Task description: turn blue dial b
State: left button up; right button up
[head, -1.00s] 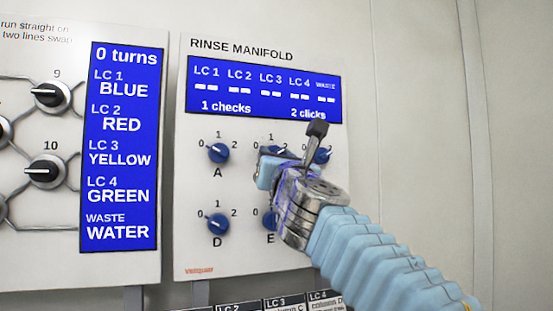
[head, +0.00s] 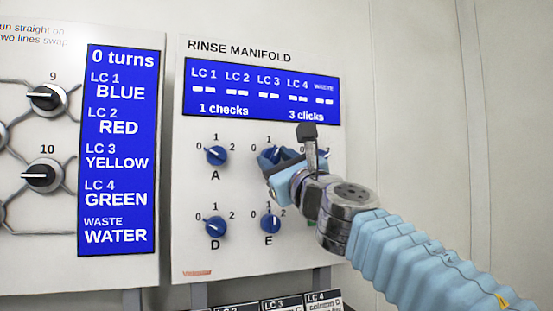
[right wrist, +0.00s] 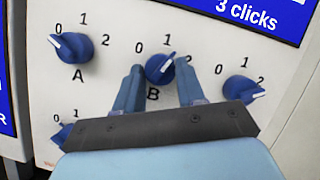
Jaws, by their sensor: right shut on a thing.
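Blue dial b (right wrist: 160,69) is on the white panel, above the letter B, with marks 0, 1 and 2 around it. Its white pointer leans up and right, apparently between 1 and 2. In the head view the dial (head: 269,154) is partly covered by my right gripper (head: 279,164). In the right wrist view the two fingers of my right gripper (right wrist: 158,80) stand on either side of the dial, shut on it. My left gripper is in neither view.
Dial A (right wrist: 75,47) is to the left, its pointer towards 0. Another blue dial (right wrist: 241,90) is close on the right, partly behind my gripper in the head view. Dials D (head: 215,226) and E (head: 270,223) are below. The display (head: 262,92) reads 1 checks, 3 clicks.

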jog(key=shift+n, duration=0.4)
jog(key=o, duration=1)
jog(key=shift+f, duration=0.1)
jog(key=shift+s+d+f, duration=0.15)
jog(key=shift+s+d, duration=0.05)
jog(key=shift+s, duration=0.15)
jog(key=b+v, duration=0.3)
jog(key=v, duration=1)
jog(key=shift+d, duration=0.1)
